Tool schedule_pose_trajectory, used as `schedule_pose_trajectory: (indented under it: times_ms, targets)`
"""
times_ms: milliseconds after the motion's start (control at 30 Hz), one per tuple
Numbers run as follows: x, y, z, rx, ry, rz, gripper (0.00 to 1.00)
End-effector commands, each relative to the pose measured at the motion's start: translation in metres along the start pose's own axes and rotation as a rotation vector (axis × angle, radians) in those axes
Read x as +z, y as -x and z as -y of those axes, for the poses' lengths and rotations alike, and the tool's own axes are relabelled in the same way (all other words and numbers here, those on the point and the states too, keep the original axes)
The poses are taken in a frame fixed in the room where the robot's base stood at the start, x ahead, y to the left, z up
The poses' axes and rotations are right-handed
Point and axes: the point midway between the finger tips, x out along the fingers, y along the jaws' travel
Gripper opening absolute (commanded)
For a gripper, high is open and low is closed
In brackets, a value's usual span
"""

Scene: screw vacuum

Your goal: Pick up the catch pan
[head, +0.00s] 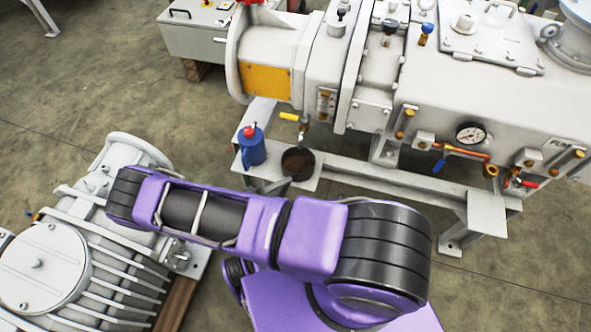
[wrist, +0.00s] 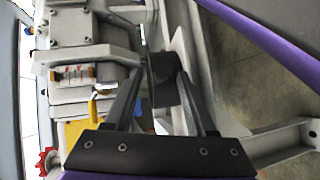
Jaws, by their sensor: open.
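The catch pan (head: 298,163) is a small dark round pan with brown contents. In the head view it stands on a light metal ledge under the machine's drain valve (head: 303,128). In the wrist view a dark shape that looks like the pan (wrist: 164,68) lies between the fingertips of my gripper (wrist: 160,76). My gripper is open, its two fingers spread on either side of that shape. I cannot tell whether either finger touches it. The head view does not show my gripper; my purple arm crosses the foreground below the pan.
A blue can with a red top (head: 251,146) stands on the ledge just left of the pan. The large white vacuum machine (head: 480,110) rises behind, with a gauge and valves. A finned grey unit (head: 95,240) stands at left. Concrete floor (head: 80,90) is clear at upper left.

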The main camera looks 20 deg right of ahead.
Motion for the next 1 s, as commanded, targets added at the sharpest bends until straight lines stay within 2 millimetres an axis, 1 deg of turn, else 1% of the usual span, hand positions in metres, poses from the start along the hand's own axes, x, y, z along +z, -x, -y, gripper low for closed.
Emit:
schedule_pose_trajectory:
  times_ms: [33,133,200,367,400,467,500,567,700,1000]
  targets:
    - [0.0,-0.01,0.001,0.001,0.002,0.003,0.56]
    - [0.0,-0.023,0.0,0.001,0.0,0.002,0.56]
    - [-0.001,-0.026,0.0,0.0,-0.001,0.0,0.56]
    - [-0.001,-0.026,0.0,-0.001,-0.001,-0.001,0.56]
    - [-0.001,-0.026,0.0,-0.001,-0.001,0.0,0.54]
    - [-0.001,-0.026,0.0,0.0,-0.001,0.0,0.43]
    - [-0.001,-0.026,0.0,0.0,-0.001,0.0,0.36]
    - [-0.001,-0.026,0.0,0.0,-0.001,0.0,0.25]
    - [-0.001,-0.026,0.0,0.0,0.0,0.0,0.0]
    - [-0.001,-0.026,0.0,0.0,0.0,0.0,0.0]
